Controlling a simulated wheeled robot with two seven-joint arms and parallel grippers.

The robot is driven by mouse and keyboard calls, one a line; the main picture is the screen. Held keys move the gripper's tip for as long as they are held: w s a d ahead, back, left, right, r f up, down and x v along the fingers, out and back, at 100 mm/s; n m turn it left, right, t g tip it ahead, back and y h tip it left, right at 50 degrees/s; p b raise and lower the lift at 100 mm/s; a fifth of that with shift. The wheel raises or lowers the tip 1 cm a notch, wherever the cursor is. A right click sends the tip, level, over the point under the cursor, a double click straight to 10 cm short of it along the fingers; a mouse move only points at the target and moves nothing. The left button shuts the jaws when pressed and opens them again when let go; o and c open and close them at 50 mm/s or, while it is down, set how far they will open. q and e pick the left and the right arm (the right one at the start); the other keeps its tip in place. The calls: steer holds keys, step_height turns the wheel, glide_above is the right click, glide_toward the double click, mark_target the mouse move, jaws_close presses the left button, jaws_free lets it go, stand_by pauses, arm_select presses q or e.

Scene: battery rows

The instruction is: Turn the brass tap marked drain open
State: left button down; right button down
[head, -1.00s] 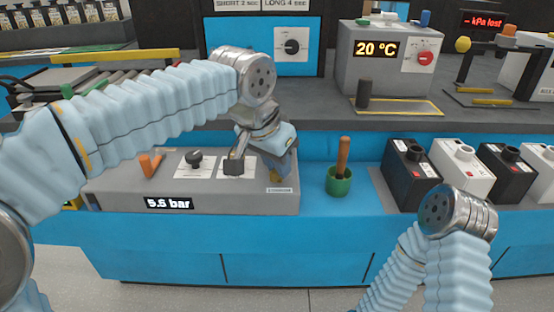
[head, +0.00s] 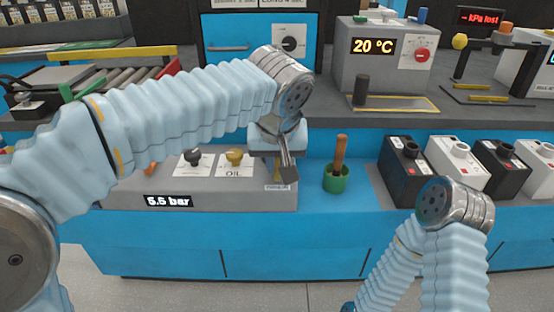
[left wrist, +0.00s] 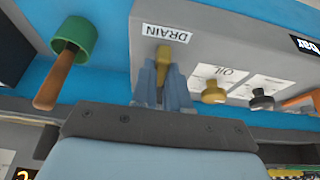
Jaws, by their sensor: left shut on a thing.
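The brass drain tap (left wrist: 163,60) stands on the grey panel box (head: 220,199), beside a white label reading DRAIN (left wrist: 166,33). My left gripper (left wrist: 163,82) is shut on the tap's handle, with one finger on each side. In the head view my left gripper (head: 288,168) is at the right end of the box and mostly hides the tap. A second brass tap (head: 234,157), marked OIL, is to the left, apart from the gripper. My right arm (head: 455,245) shows at the lower right, but its gripper is out of view.
A black knob (head: 193,157) and an orange lever, mostly behind my arm, are further left on the box. The box's display (head: 168,201) reads 5.5 bar. A green cup with a wooden handle (head: 336,180) stands just right of the box. Black and white batteries (head: 404,170) stand further right.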

stand_by(0.4)
arm_select(q)
steer(key=c, duration=1.1)
jaws_free()
steer(key=p+v, duration=0.1)
steer(key=v, duration=1.2)
steer(key=shift+s+r+p, duration=0.1)
steer(key=shift+r+p, duration=0.25)
steer(key=shift+p, duration=0.05)
